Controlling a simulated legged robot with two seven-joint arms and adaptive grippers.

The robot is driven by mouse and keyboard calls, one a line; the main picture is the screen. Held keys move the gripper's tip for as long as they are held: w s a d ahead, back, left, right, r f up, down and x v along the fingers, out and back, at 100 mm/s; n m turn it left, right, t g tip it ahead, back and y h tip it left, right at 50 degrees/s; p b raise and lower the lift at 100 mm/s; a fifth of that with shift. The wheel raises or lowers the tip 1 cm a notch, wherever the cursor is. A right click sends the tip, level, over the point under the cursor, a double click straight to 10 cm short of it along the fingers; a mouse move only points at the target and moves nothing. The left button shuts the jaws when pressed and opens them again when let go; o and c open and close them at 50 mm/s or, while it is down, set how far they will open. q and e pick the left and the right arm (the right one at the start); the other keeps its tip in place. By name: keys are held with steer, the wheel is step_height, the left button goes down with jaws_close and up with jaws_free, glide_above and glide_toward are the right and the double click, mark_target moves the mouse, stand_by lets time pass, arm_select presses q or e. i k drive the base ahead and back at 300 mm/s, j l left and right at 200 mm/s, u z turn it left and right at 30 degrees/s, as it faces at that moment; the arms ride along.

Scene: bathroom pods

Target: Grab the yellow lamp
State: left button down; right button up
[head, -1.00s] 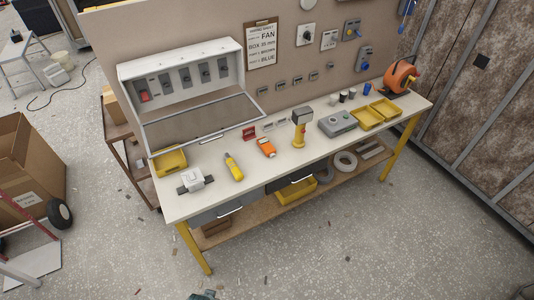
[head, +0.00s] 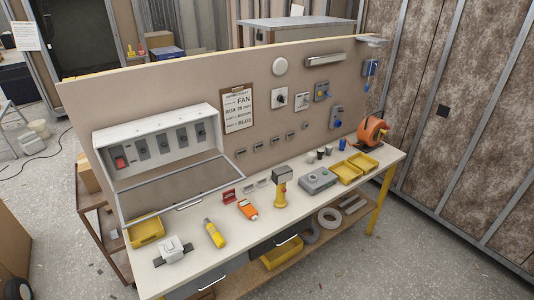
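An orange device (head: 248,209) lies between the two. Neither of my grippers is in view.
Floor shows at right.

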mark_target(280, 176)
steer(key=i+l, duration=0.2)
steer(key=l, duration=0.15)
steer(key=i+l, duration=0.2)
steer(key=l, duration=0.15)
steer(key=i+l, duration=0.2)
steer(key=l, duration=0.15)
steer(key=i+l, duration=0.15)
steer(key=l, duration=0.2)
